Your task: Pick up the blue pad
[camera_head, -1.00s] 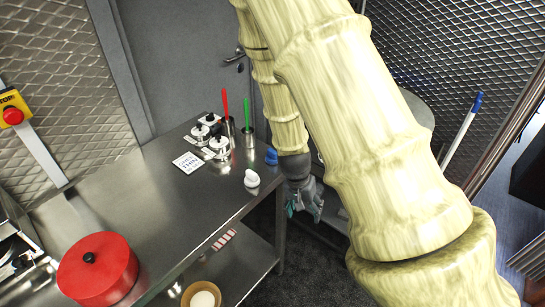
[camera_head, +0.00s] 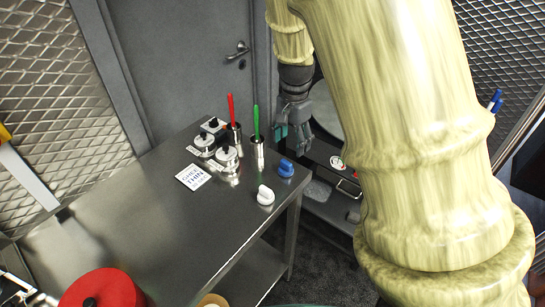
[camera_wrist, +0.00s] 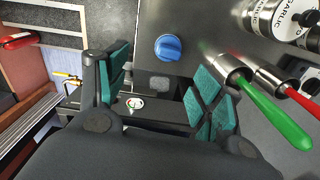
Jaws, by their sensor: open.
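The blue pad (camera_head: 286,168) is a small rounded piece with a raised grip. It lies on the steel table (camera_head: 150,225) near its right edge. It also shows in the wrist view (camera_wrist: 168,47), on the tabletop beyond the fingertips. My gripper (camera_head: 293,128) is open and empty, with teal finger pads. It hangs above and behind the blue pad in the head view, apart from it. In the wrist view the gap between the fingers (camera_wrist: 160,85) lies just below the blue pad.
A white pad (camera_head: 265,195) lies near the blue one. Metal cups hold a red-handled tool (camera_head: 231,108) and a green-handled tool (camera_head: 256,122), close to my gripper. The table's middle is clear.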

